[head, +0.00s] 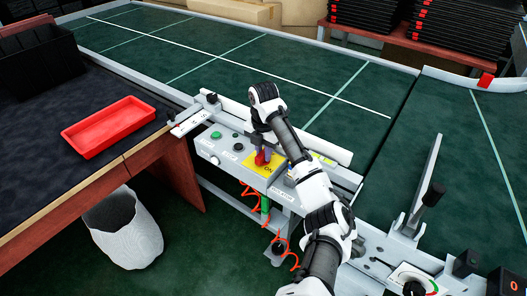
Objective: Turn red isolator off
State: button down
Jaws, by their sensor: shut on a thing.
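The red isolator (261,158) sits on a yellow plate (272,166) marked "ON" on the grey control panel of the conveyor. My gripper (262,147) points down at it from above and is shut on the red handle. The gripper and wrist hide the upper part of the handle, so its exact angle is hard to tell.
A green button (216,134) is on the panel left of the isolator. A red tray (109,126) lies on the dark table at left, with a white bin (127,230) below. The green conveyor (230,45) spreads behind the panel. A coiled orange cable (252,205) hangs below.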

aim_at(263, 152)
jog(key=c, duration=1.3)
grip_release()
notch_tip(263, 152, up, 14)
jog(key=shift+f+p, duration=0.1)
jog(key=shift+p, duration=0.4)
